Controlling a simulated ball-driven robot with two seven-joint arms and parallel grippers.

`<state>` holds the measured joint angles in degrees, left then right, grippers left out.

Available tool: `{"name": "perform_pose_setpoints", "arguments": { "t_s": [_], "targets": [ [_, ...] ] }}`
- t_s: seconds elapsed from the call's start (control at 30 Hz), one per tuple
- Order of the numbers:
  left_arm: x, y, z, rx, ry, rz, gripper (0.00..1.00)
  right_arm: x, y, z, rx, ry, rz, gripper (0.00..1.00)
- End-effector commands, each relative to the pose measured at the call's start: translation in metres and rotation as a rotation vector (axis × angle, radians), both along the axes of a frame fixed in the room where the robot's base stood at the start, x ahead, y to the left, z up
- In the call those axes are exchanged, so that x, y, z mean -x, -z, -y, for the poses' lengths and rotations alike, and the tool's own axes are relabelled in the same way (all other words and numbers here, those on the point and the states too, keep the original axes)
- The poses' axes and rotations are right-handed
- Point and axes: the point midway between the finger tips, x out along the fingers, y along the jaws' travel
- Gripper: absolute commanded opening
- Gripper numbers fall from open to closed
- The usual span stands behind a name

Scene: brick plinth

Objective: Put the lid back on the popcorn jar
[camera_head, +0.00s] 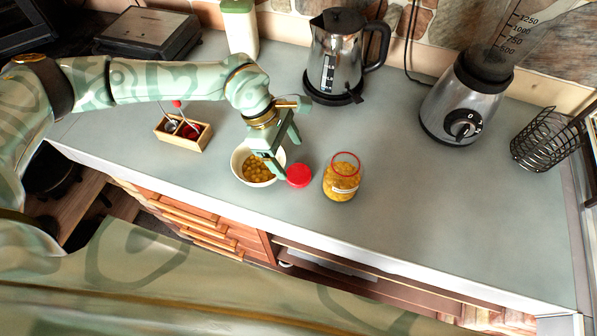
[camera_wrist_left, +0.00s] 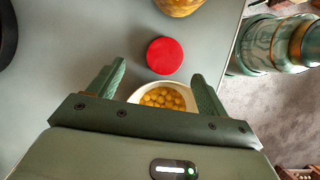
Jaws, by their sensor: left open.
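The round red lid (camera_head: 299,176) lies on the counter between the white bowl and the jar. It also shows in the left wrist view (camera_wrist_left: 165,55). The popcorn jar (camera_head: 341,183) stands upright to the right of the lid, with yellow contents and a red ring around its top. Only part of the jar shows at the top of the left wrist view (camera_wrist_left: 180,5). My left gripper (camera_head: 274,165) is open and empty, above the bowl and just left of the lid. In the left wrist view, the lid appears between and beyond its fingertips (camera_wrist_left: 157,72). My right gripper is not in view.
A white bowl (camera_head: 237,169) of yellow pieces is under my left gripper. A small wooden box (camera_head: 190,144) is to the left. A kettle (camera_head: 335,60), a blender (camera_head: 465,105) and a wire basket (camera_head: 545,140) stand behind and right. The counter right of the jar is clear.

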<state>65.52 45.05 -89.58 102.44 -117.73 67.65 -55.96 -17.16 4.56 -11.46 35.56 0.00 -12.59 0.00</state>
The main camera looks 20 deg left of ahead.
Motion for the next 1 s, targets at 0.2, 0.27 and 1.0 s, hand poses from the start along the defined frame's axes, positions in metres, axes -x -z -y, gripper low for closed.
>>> {"name": "perform_pose_setpoints", "arguments": {
  "t_s": [0.2,0.27,1.0],
  "targets": [
    [0.006,0.019,0.008,0.000,0.001,-0.003,0.78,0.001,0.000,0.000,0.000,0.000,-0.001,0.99],
    [0.009,0.028,0.012,0.000,0.002,-0.004,0.78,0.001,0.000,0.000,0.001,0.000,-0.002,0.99],
    [0.008,0.047,0.020,0.000,-0.001,0.000,0.31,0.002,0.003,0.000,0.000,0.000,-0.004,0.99]
  ]
}}
